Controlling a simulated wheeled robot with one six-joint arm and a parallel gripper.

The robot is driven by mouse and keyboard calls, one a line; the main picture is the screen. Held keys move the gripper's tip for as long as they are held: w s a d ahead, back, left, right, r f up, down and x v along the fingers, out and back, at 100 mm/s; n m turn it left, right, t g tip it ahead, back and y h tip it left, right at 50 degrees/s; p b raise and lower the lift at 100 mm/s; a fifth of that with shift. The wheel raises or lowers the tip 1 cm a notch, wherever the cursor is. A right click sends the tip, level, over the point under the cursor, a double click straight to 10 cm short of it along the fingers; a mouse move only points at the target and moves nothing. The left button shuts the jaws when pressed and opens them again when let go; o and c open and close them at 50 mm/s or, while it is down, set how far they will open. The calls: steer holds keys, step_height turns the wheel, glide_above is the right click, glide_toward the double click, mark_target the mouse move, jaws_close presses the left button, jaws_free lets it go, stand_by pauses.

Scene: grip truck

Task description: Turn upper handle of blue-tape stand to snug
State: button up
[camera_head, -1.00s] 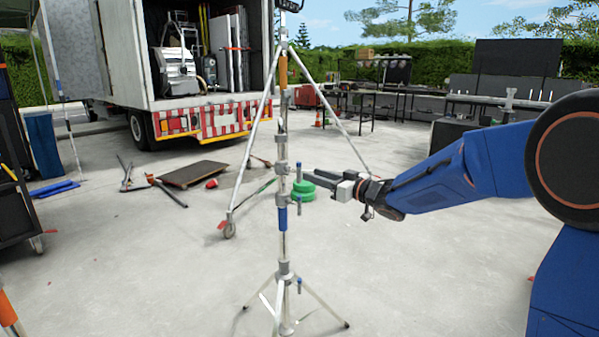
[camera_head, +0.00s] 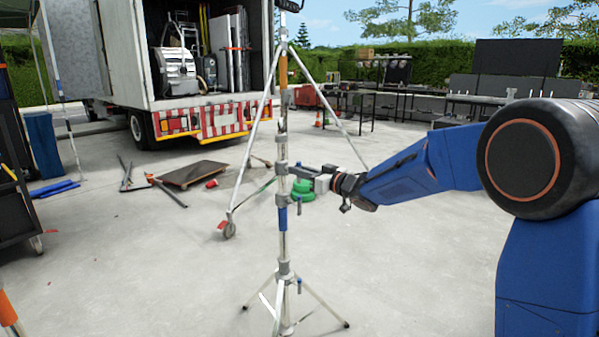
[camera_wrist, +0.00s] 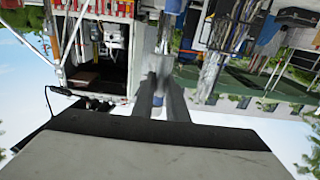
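The blue-tape stand (camera_head: 282,240) stands upright on its tripod legs in the middle of the head view, with a blue band (camera_head: 282,217) around its column. My gripper (camera_head: 297,171) reaches in from the right, its fingertips at the upper collar (camera_head: 281,168) above the band. The upper handle is hidden behind or between the fingers in the head view. A lower handle (camera_head: 299,203) hangs beside the band, clear of my gripper. In the wrist view both fingers (camera_wrist: 159,85) show with a narrow gap and something grey at their tips; whether they press on the handle is unclear.
The truck (camera_head: 205,115) is at the back left. Open concrete lies in front and right.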

jaws_close()
steer(key=n, duration=0.4)
steer(key=shift+s+a+n, duration=0.1)
steer(key=shift+s+n, duration=0.05)
steer(key=shift+n, duration=0.25)
steer(key=n, duration=0.4)
steer(key=shift+s+a+f+n, duration=0.1)
steer(key=shift+f+n, duration=0.05)
steer(key=shift+n, duration=0.15)
steer(key=n, duration=0.4)
steer(key=shift+s+f, duration=0.1)
steer(key=shift+f, duration=0.05)
steer(key=shift+f+n, duration=0.15)
steer(key=shift+n, duration=1.95)
steer(key=shift+a, duration=0.1)
steer(key=o, duration=0.7)
jaws_free()
steer(key=shift+o, duration=0.2)
